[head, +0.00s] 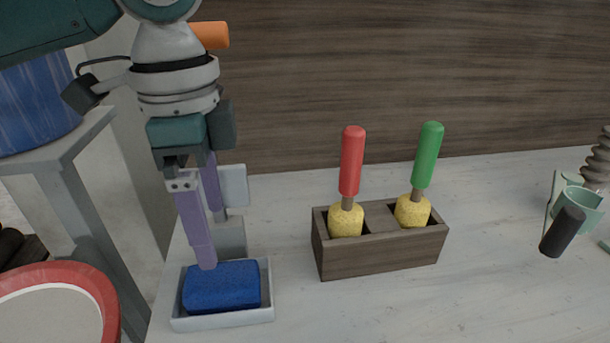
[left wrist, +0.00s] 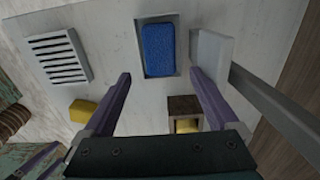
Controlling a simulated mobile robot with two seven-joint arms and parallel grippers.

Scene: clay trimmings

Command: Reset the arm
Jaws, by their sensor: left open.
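My left gripper (head: 211,238) hangs down at the left of the work surface, its purple fingers apart and nothing between them. In the head view one fingertip overlaps the back edge of a blue sponge (head: 222,287), which lies in a shallow grey tray (head: 222,321). In the left wrist view the open fingers (left wrist: 160,76) point toward the sponge (left wrist: 158,48); I cannot tell whether they touch it. A purple strip like a finger shows at the lower left of the wrist view, perhaps my right gripper, mostly cut off.
A wooden holder (head: 380,257) carries a red-handled tool (head: 352,162) and a green-handled tool (head: 427,155), each with a yellow lower part. A mint-green cup-like thing (head: 577,198) stands far right. A red-rimmed round thing (head: 103,292) is at lower left. The surface between holder and cup is clear.

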